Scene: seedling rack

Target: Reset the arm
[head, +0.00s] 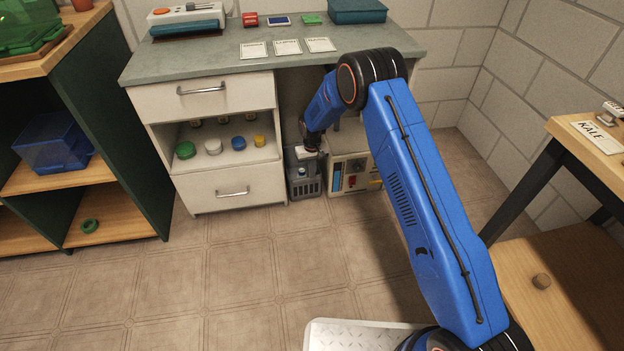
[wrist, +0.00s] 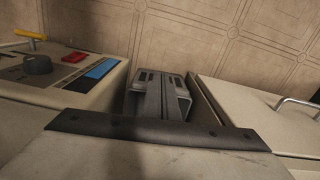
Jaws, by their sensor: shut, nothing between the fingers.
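My blue arm reaches from the lower right up to the counter, then bends down in front of the gap between the drawer cabinet (head: 232,128) and a beige box (head: 362,166). My gripper (head: 307,152) is at the lower end, just above a grey slotted bin (head: 304,187). It is shut and empty. In the wrist view, grey slotted parts (wrist: 160,96) show in the gap. I cannot tell there which parts are finger and which are bin. It is unclear whether my gripper touches the bin.
The counter (head: 190,62) is above my gripper and carries cards and devices. The beige box (wrist: 68,78) and the drawer cabinet (wrist: 245,110) stand close on both sides in the wrist view. Open floor (head: 230,260) is in front. A wooden table (head: 572,130) stands right.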

